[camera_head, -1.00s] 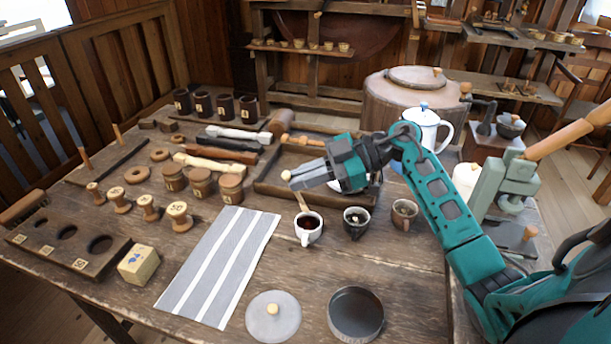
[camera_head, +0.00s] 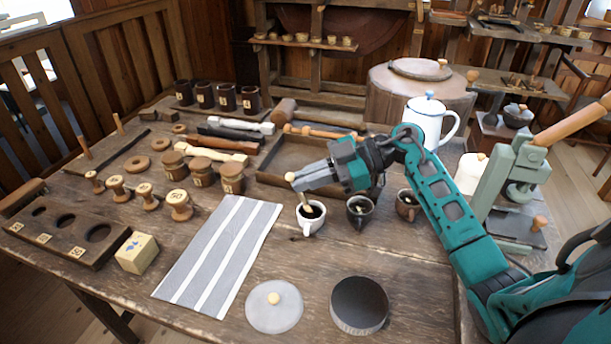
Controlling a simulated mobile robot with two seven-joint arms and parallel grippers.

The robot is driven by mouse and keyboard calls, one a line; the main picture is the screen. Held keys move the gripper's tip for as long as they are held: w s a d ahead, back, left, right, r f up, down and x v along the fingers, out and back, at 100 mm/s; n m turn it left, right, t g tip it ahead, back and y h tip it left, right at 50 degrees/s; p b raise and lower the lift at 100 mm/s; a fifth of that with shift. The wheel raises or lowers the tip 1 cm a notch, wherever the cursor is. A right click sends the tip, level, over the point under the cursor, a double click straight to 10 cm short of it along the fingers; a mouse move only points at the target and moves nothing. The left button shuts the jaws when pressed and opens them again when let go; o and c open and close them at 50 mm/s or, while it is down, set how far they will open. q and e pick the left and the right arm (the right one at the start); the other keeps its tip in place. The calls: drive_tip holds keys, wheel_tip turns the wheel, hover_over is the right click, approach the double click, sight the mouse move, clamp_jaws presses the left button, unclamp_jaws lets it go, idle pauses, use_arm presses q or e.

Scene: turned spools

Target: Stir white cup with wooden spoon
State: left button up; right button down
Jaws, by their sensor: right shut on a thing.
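The white cup (camera_head: 311,222) stands on the table and holds dark liquid. The wooden spoon (camera_head: 304,201) slants down from my right gripper, its lower end inside the cup at the liquid; the bowl is hidden. My right gripper (camera_head: 296,181) is shut on the spoon near its round top, just above and left of the cup. My left gripper is not in view.
A dark cup (camera_head: 360,213) and a brown cup (camera_head: 407,206) stand right of the white cup. A wooden tray (camera_head: 266,175) lies behind. In front are a grey lid (camera_head: 262,312), a dark round dish (camera_head: 359,305) and a striped cloth (camera_head: 222,255).

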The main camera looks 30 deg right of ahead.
drive_tip(key=shift+d+f+b, duration=0.2)
drive_tip(key=shift+d+f, duration=0.05)
drive_tip(key=shift+f, duration=0.35)
drive_tip(key=shift+d+f+b, duration=0.2)
drive_tip(key=shift+f, duration=0.35)
